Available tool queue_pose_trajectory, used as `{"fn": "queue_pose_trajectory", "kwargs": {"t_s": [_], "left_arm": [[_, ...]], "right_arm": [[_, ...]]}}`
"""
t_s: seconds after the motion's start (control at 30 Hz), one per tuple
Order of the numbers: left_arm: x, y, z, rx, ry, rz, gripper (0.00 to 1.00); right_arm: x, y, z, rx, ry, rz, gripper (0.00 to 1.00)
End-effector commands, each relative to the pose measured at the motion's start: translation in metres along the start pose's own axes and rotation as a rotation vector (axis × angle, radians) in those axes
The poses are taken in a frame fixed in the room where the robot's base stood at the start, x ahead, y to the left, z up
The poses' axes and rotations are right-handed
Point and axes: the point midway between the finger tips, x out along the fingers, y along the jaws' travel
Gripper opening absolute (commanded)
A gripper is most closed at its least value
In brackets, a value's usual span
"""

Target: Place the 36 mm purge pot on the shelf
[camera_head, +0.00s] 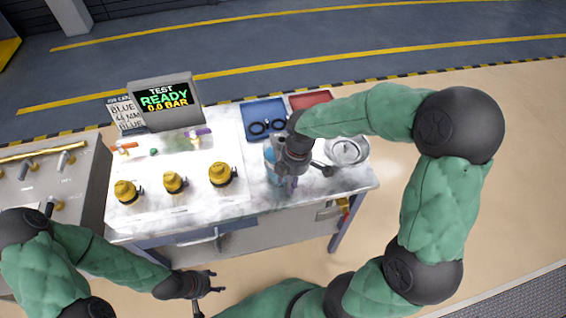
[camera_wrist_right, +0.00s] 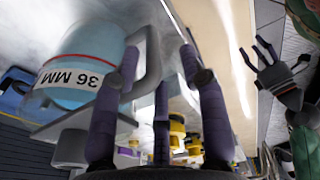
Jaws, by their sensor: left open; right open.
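The purge pot (camera_wrist_right: 88,58) is light blue with a red band and a white "36 MM" label in the right wrist view. Its grey handle (camera_wrist_right: 152,60) appears between the spread fingers of my right gripper (camera_wrist_right: 160,75). The gripper is open, and I cannot tell whether any finger touches the handle. In the head view the pot (camera_head: 269,155) is partly hidden behind my right gripper (camera_head: 292,180), at the bench's right part. My left gripper (camera_head: 212,283) is open and empty in front of the bench; it also shows in the right wrist view (camera_wrist_right: 262,58). I cannot clearly identify the shelf.
On the bench (camera_head: 185,222) stand several yellow-capped fittings (camera_head: 220,174) and a test display (camera_head: 165,100) reading READY, 0.0 BAR. A blue tray (camera_head: 262,110) with black rings, a red tray (camera_head: 310,100) and a round metal dish (camera_head: 347,149) lie near my right arm.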

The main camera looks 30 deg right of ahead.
Motion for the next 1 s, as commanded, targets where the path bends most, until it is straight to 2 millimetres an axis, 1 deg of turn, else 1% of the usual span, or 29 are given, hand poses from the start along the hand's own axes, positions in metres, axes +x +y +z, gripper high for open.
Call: {"fn": "queue_pose_trajectory", "kwargs": {"t_s": [0.03, 0.1, 0.27, 0.33, 0.53, 0.57, 0.6, 0.7, 1.0], "left_arm": [[0.004, -0.002, 0.000, 0.000, 0.000, 0.000, 0.52], [0.008, -0.003, 0.000, 0.000, 0.000, 0.000, 0.52], [0.015, -0.005, -0.001, 0.000, 0.000, 0.000, 0.52], [0.015, -0.005, -0.001, 0.000, 0.000, 0.000, 0.52], [0.014, -0.005, -0.001, 0.000, 0.000, 0.000, 0.52], [0.014, -0.005, -0.001, 0.000, 0.000, 0.000, 0.52], [0.014, -0.005, -0.001, 0.000, 0.000, 0.000, 0.52], [0.014, -0.005, -0.001, 0.000, 0.000, 0.000, 0.52], [0.014, -0.005, -0.001, 0.000, 0.000, 0.000, 0.52]], "right_arm": [[0.009, 0.001, 0.002, 0.001, 0.000, -0.002, 0.43], [0.019, 0.003, 0.003, 0.001, 0.000, -0.004, 0.43], [0.040, 0.004, 0.004, -0.001, 0.000, -0.003, 0.43], [0.044, 0.005, 0.004, -0.001, 0.000, -0.002, 0.43], [0.043, 0.005, 0.003, 0.000, 0.000, -0.001, 0.43], [0.043, 0.005, 0.003, 0.000, 0.000, -0.001, 0.37], [0.043, 0.005, 0.003, 0.000, 0.000, -0.001, 0.26], [0.043, 0.005, 0.003, 0.000, 0.000, -0.001, 0.00], [0.041, 0.007, 0.003, 0.000, 0.001, 0.006, 0.00]]}}
